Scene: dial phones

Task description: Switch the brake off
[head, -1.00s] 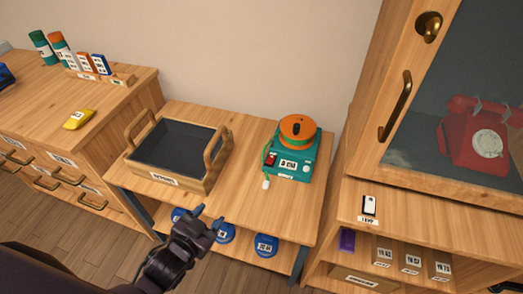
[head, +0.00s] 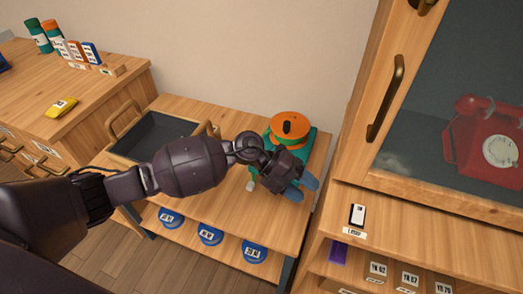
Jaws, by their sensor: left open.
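A teal device (head: 311,141) with an orange disc (head: 289,125) on top stands at the back right of the low wooden table (head: 236,213). A black slot or knob sits in the middle of the disc. My left gripper (head: 302,189) is open and empty, with blue fingertips, at the front right of the device. My gripper and wrist hide most of the device's front, including its red switch and label. I cannot tell whether the fingers touch it. A small white tag (head: 250,186) hangs at the device's left. My right gripper is not in view.
A dark tray (head: 155,137) with wooden handles stands left of the device, partly behind my left arm. Blue discs (head: 210,234) lie on the lower shelf. A cabinet with a glass door (head: 440,110) and red telephone (head: 482,137) stands close on the right.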

